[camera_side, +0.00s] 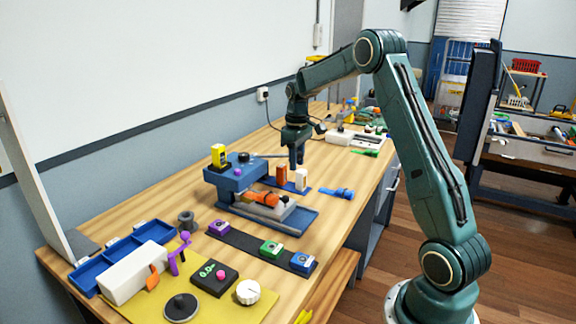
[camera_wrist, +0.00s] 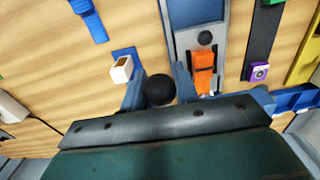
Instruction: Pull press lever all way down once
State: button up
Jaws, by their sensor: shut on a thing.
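The blue press (camera_side: 236,178) stands on the wooden bench in the side view. Its thin lever (camera_side: 271,156) reaches right from the press head, roughly level, to my gripper (camera_side: 297,160). In the wrist view the lever's round black knob (camera_wrist: 160,89) sits between the two fingers of my gripper (camera_wrist: 160,92), which is shut on it. An orange piece (camera_side: 265,198) lies on the grey press bed below the head; it also shows in the wrist view (camera_wrist: 203,73). The knob itself is hidden by the fingers in the side view.
An orange block (camera_side: 281,174) and a white block (camera_side: 301,179) stand close below my gripper, beside the press. A blue tool (camera_side: 337,193) lies to their right. A dark strip (camera_side: 246,244) with coloured buttons lies in front. The wall is behind.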

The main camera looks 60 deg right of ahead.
jog(key=shift+r, duration=0.1)
jog(key=shift+w+r, duration=0.35)
jog(key=shift+r, duration=0.45)
jog(key=shift+w+r, duration=0.3)
jog(key=shift+r, duration=0.5)
jog(key=o, duration=0.7)
jog(key=shift+r, duration=0.1)
jog(key=shift+r, duration=3.35)
